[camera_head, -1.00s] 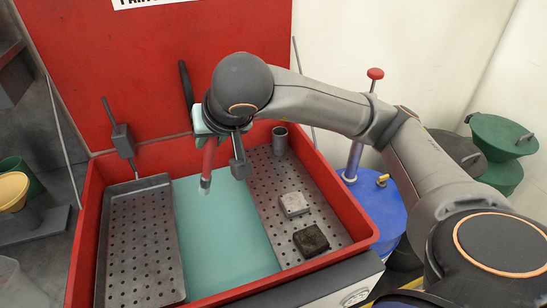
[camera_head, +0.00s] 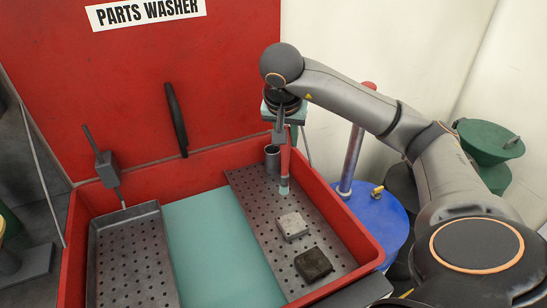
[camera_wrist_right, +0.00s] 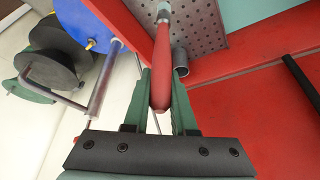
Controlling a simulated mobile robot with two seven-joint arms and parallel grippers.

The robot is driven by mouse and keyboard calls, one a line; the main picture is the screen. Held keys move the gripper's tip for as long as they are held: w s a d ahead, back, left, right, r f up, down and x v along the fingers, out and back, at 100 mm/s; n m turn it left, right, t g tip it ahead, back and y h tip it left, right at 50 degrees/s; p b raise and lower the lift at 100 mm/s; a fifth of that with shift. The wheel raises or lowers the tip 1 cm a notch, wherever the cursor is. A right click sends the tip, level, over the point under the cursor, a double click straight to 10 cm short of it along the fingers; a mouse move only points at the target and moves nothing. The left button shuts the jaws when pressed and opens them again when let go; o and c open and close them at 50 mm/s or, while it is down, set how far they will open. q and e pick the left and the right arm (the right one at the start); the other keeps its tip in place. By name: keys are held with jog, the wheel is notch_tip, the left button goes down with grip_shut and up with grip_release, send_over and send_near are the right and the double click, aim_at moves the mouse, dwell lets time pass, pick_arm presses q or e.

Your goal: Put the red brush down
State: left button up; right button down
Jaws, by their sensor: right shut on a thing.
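The red brush (camera_head: 286,162) hangs almost upright, bristle end down, from my right gripper (camera_head: 283,128). The gripper is shut on its red handle; the handle also shows between the green fingers in the wrist view (camera_wrist_right: 161,70). The brush's pale lower end is over the back part of the perforated right shelf (camera_head: 245,185) of the red parts washer, just right of a grey cup (camera_head: 272,160). I cannot tell whether the tip touches the shelf. My left gripper is not in view.
A pale block (camera_head: 292,226) and a dark block (camera_head: 313,264) sit on the right shelf. A perforated tray (camera_head: 135,260) stands at left, with teal liquid (camera_head: 215,245) between. The washer's red rim (camera_head: 345,215) borders the shelf. A blue drum (camera_head: 380,220) stands outside, right.

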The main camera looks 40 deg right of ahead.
jog(key=w+d+f, duration=0.2)
jog(key=w+f, duration=0.4)
jog(key=f, duration=0.3)
jog(key=shift+w+f+p, duration=0.2)
jog(key=shift+f+p, duration=0.1)
jog(key=shift+p, duration=0.15)
jog(key=shift+f, duration=0.15)
jog(key=c, duration=0.7)
grip_release()
jog(key=shift+c, duration=0.2)
jog(key=v, duration=1.2)
jog(key=shift+r+p, duration=0.25)
jog(key=shift+p, duration=0.15)
